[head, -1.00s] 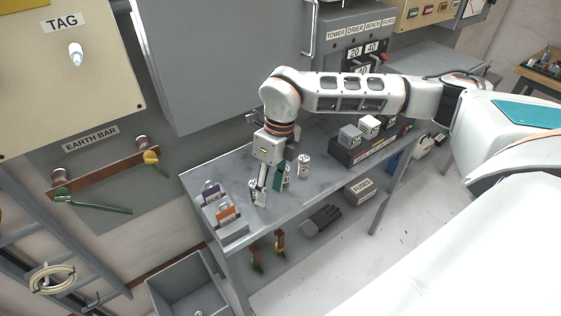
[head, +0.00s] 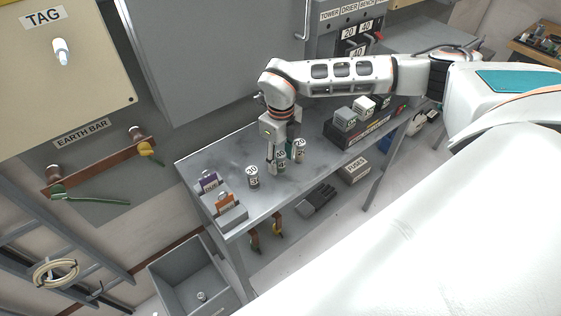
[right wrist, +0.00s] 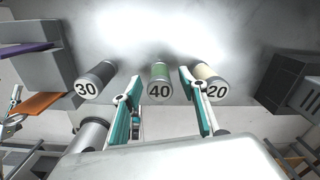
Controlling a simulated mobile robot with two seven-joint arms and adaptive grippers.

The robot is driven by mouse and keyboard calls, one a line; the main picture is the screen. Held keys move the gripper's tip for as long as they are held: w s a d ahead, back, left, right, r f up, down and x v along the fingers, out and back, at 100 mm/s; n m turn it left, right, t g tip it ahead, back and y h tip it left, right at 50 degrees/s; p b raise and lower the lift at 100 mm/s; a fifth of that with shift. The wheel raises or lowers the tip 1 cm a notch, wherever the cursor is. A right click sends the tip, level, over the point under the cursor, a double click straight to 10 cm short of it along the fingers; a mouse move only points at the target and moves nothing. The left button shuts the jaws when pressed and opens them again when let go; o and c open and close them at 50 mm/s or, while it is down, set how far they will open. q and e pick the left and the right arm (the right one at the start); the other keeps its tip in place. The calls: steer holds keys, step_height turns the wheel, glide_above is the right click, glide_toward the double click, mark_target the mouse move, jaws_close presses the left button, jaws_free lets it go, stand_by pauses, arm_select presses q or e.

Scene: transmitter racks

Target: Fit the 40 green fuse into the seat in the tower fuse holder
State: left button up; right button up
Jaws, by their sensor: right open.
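The 40 green fuse (head: 282,163) stands on the grey bench, between a 30 fuse (head: 253,178) and a 20 fuse (head: 300,151). In the right wrist view, the 40 green fuse (right wrist: 160,73) shows its green band and 40 end, lying between the lines of my spread fingers. My right gripper (head: 281,152) is open and low over the bench at this fuse; contact cannot be told. My left gripper is out of view.
A panel (head: 349,28) labelled TOWER, DRIER and BENCH is behind.

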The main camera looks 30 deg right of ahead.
steer(key=shift+w, duration=0.1)
jaws_close()
